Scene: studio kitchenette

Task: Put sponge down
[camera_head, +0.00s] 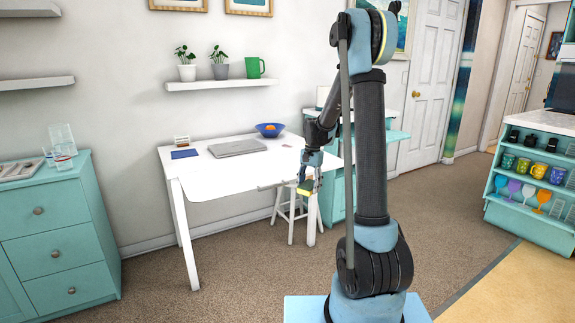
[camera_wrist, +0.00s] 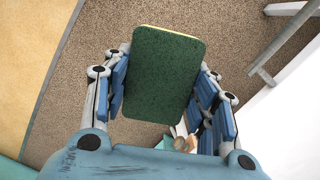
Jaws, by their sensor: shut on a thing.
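The sponge (camera_wrist: 162,75) has a dark green face and a thin yellow edge. My gripper (camera_wrist: 165,88) is shut on it, with blue finger pads on its left and right sides in the wrist view. In the head view the sponge (camera_head: 304,190) is a small yellow and green block at the end of my gripper (camera_head: 307,178). It appears in front of the right part of the white table (camera_head: 215,188). The wrist view shows carpet behind the sponge, with the white tabletop (camera_wrist: 291,115) to the right.
The table holds a grey laptop (camera_head: 237,147), a dark blue item (camera_head: 184,154) and a blue bowl (camera_head: 269,130) with orange contents. Its front left is bare. A white stool (camera_head: 291,213) stands under its right end. A teal dresser (camera_head: 60,235) is at left.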

